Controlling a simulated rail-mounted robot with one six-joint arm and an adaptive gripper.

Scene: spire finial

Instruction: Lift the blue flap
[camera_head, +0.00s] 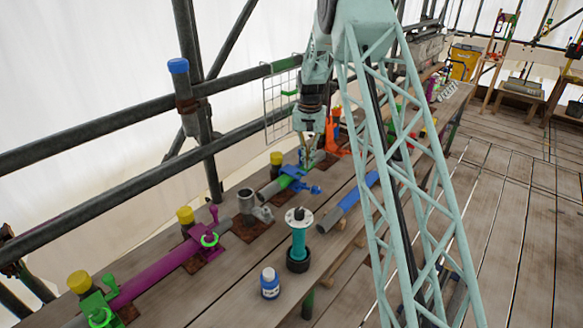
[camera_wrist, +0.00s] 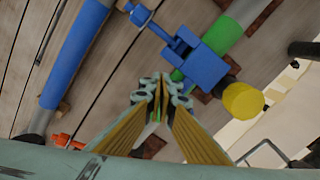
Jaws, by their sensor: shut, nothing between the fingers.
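A blue clamp (camera_head: 293,173) sits around a green-sleeved pipe (camera_head: 282,184) on the planks. In the wrist view the clamp (camera_wrist: 204,66) shows a blocky body. A narrower blue flap (camera_wrist: 163,33) reaches from it to the upper left, ending in a blue and grey fitting. In the head view the flap (camera_head: 311,188) points to the lower right. My gripper (camera_head: 307,162) is just above and behind the clamp, pointing down. In the wrist view its fingertips (camera_wrist: 161,88) are together and empty, beside the clamp's lower left corner. Whether they touch it I cannot tell.
A yellow-capped post (camera_wrist: 243,100) stands close to the clamp. A blue-sleeved pipe (camera_head: 356,195) lies to the right, an orange stand (camera_head: 334,137) behind. A teal post (camera_head: 298,240), a small bottle (camera_head: 270,283) and a purple pipe (camera_head: 160,268) are nearer. Scaffold rails run along the left.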

